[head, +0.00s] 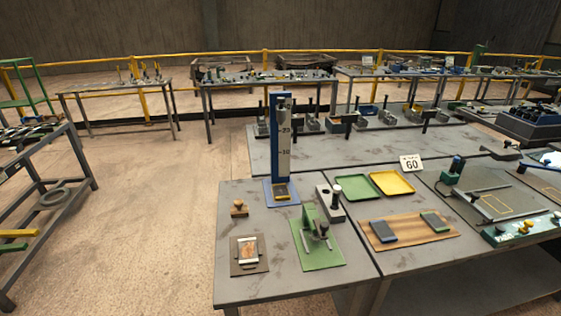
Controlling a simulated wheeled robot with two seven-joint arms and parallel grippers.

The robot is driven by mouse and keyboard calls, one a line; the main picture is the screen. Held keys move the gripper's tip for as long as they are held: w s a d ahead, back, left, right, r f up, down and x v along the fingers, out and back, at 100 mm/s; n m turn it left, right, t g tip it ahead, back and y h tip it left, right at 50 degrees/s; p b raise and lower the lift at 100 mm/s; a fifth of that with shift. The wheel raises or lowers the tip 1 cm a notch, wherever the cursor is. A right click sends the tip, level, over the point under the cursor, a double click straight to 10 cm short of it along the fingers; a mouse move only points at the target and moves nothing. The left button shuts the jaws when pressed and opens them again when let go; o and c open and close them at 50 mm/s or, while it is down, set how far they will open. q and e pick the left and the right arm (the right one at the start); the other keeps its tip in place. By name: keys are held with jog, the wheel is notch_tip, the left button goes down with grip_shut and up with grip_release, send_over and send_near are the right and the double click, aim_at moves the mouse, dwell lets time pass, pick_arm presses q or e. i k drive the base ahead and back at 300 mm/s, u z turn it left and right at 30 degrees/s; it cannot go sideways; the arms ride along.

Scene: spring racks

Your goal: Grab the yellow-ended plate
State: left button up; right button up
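No plate with clearly yellow ends can be made out in the head view. A small dark plate with a faint yellowish edge (282,192) lies at the foot of the upright blue stand (273,140), which has a pale marked scale; it is too small to be sure of. A wooden board (408,242) holds a dark blue-grey plate (383,231) on its left and a green-edged dark plate (434,222) on its right, lying apart. Neither of my grippers is in view.
A green tray (357,188) and a yellow tray (392,183) lie behind the board. A green-based fixture (320,252), a brown pad with a picture (249,262) and a wooden stamp (239,208) are on the left table. A "60" sign (411,163) stands behind. Open floor lies left.

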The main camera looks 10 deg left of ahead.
aim_at(280, 191)
jog(key=z, duration=1.65)
jog(key=i, duration=1)
jog(key=u, duration=1.85)
